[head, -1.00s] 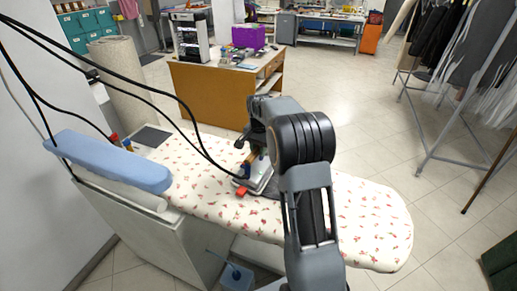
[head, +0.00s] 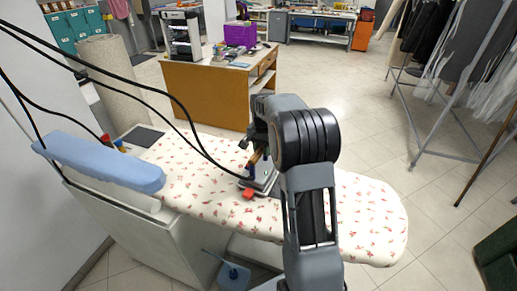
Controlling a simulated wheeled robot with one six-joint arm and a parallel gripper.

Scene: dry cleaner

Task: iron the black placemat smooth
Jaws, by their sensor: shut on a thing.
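My gripper (head: 257,150) is shut on the iron (head: 262,184), which has a brown handle, blue and red parts and a black cable. The iron rests low over the middle of the flowered ironing board (head: 370,222). A small dark edge of the black placemat (head: 276,192) shows beside the iron. My arm and the iron hide most of it, so I cannot tell how smooth it is.
A blue sleeve board (head: 100,162) stands at the board's left. A dark rest pad (head: 143,136) lies at its far left end. Black cables hang across the left side. A brown desk (head: 205,92) stands behind. A garment rack (head: 425,115) is at the right.

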